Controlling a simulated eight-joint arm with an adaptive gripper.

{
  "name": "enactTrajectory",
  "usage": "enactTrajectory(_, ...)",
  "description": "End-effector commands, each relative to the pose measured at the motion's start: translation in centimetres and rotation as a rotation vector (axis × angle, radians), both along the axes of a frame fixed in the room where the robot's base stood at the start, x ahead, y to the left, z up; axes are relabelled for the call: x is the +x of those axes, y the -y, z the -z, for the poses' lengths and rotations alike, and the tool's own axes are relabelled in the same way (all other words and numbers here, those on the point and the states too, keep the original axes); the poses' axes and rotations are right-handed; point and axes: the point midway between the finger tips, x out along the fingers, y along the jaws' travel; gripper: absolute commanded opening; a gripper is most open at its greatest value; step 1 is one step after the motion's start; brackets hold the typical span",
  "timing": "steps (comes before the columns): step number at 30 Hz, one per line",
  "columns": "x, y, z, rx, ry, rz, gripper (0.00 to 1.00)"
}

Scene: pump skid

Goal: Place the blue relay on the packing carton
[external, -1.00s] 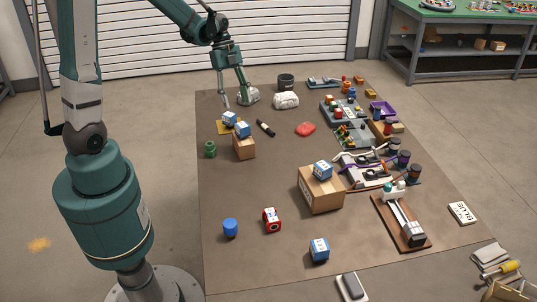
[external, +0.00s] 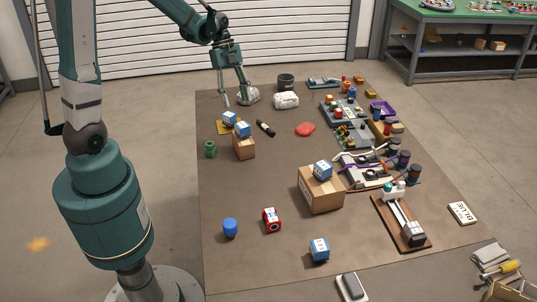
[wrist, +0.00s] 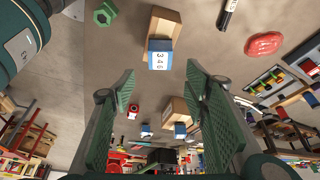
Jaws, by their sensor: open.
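Several blue relays with white labelled faces are in the external view. One relay (external: 229,118) is on a yellow pad, one (external: 242,130) is on the small carton (external: 244,148), one (external: 323,170) is on the larger carton (external: 318,193), and one (external: 319,250) is on the bench at the front. I cannot tell which carton is the packing carton. My gripper (external: 235,98) is open and empty at the far left of the bench, beyond the yellow pad. In the wrist view, a relay labelled 346 (wrist: 160,60) shows at a carton (wrist: 165,25), beyond my open fingers (wrist: 160,80).
A green part (external: 210,149) is left of the small carton. A black marker (external: 265,128) and red lump (external: 305,129) lie to its right. A blue cylinder (external: 230,228) and red part (external: 271,220) are in front. Wired equipment (external: 365,170) crowds the right side. The middle is mostly clear.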

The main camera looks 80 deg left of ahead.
Motion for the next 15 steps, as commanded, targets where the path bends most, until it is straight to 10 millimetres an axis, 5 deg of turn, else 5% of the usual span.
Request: enactTrajectory(15,0.2,6.9,-4.4,0.075,-0.039,-0.227,0.45)
